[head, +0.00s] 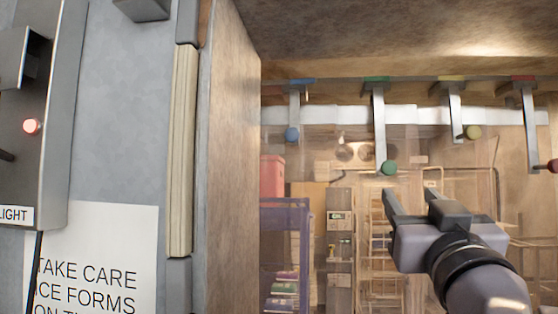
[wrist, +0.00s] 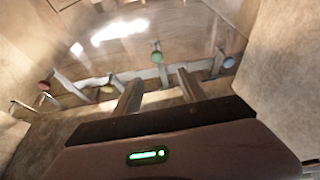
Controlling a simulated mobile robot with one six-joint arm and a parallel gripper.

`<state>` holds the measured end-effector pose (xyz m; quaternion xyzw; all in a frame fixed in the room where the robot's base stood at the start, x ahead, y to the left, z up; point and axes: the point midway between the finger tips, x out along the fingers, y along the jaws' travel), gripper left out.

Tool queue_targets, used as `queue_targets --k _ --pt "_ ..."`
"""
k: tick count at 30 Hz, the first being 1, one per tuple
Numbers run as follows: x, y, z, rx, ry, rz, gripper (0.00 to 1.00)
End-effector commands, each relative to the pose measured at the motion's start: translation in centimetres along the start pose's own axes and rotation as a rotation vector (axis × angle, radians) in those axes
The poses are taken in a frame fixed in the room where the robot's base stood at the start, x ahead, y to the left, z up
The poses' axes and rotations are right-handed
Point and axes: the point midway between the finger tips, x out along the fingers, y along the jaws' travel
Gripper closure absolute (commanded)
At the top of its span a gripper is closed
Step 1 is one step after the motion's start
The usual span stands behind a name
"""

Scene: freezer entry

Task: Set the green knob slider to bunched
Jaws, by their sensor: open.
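The green knob (head: 389,167) is at the lower end of a grey hanger arm (head: 379,125) that drops from an overhead rail (head: 420,83). My gripper (head: 411,192) is open, just below and slightly right of the green knob in the head view. In the wrist view the green knob (wrist: 156,57) shows just beyond the gap between the open fingertips (wrist: 159,77). Nothing is between the fingers, and I see no clear contact with the knob. No label reading "bunched" is visible.
A blue knob (head: 292,134) hangs to the left, a yellow knob (head: 473,132) and a red knob (head: 553,166) to the right. Clear strips hang behind them, with shelves beyond. A wooden door frame (head: 232,170) and grey wall (head: 120,120) stand on the left.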

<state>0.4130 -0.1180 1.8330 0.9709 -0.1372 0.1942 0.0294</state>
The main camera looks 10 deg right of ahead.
Motion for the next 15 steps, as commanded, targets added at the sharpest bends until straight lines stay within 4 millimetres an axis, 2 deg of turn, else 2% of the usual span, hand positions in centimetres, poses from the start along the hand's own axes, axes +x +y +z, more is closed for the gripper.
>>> queue_targets --k 2,12,15 --pt "1.5 0.0 0.2 0.002 -0.003 -0.001 0.51" --pt "11.7 -0.1 0.1 0.001 -0.006 -0.001 0.51" --pt "13.8 -0.1 0.2 0.002 -0.005 0.000 0.51"
